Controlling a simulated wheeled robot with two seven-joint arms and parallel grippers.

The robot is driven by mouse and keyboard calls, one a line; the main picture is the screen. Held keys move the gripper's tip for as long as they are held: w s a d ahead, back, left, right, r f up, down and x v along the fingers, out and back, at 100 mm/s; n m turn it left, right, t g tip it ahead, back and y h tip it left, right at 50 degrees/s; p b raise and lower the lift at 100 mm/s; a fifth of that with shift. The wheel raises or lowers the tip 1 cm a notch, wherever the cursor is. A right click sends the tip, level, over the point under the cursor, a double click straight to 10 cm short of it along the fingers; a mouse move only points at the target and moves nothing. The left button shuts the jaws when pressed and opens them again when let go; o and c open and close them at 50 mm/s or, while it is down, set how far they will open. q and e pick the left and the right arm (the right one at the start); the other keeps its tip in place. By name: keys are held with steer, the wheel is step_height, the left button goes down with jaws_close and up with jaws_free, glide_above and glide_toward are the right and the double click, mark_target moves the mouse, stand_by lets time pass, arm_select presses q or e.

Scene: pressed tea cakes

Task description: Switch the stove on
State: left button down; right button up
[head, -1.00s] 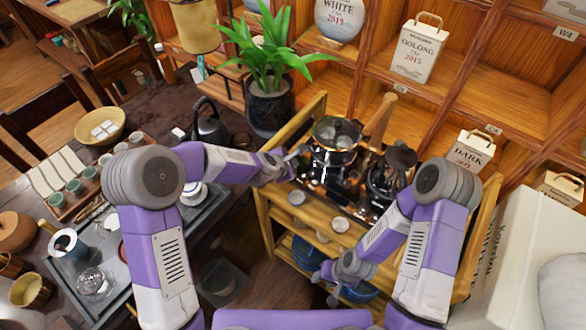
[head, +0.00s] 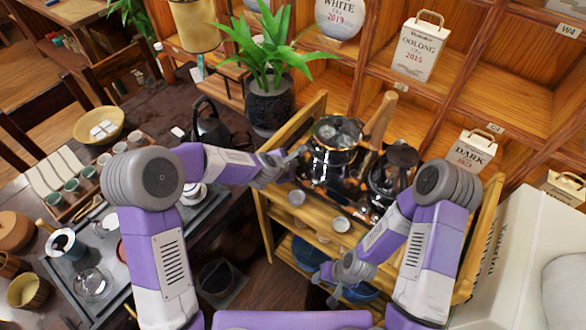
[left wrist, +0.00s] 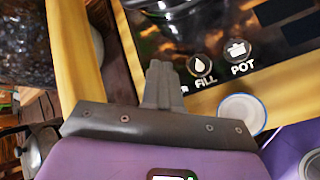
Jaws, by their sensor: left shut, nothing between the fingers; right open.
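The stove is a black unit (head: 332,176) on the wooden cart, with a glass-topped pot (head: 337,131) at its left. In the left wrist view its black panel (left wrist: 262,78) shows round FILL (left wrist: 201,67) and POT (left wrist: 239,52) buttons. Another marking left of FILL is mostly hidden behind my fingers. My left gripper (head: 301,152) is shut and empty at the stove's left front; its fingers (left wrist: 162,75) are beside the FILL button. I cannot tell whether they touch the panel. My right gripper (head: 325,287) is open and empty, low in front of the cart.
Small white cups (head: 340,224) stand on the cart's front edge. A dark kettle-like vessel (head: 388,178) stands at the stove's right. A potted plant (head: 270,105) is behind my left forearm, and a black kettle (head: 208,125) is on the tea table.

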arm_select(q)
steer(key=shift+f+b, duration=0.3)
stand_by(0.4)
steer(key=shift+r, duration=0.1)
steer(key=shift+r+p, duration=0.6)
steer(key=shift+r, duration=0.05)
step_height(320, 180, up, 5)
steer(key=p, duration=0.4)
steer(key=shift+r, duration=0.1)
stand_by(0.4)
steer(key=shift+f, duration=0.2)
stand_by(0.4)
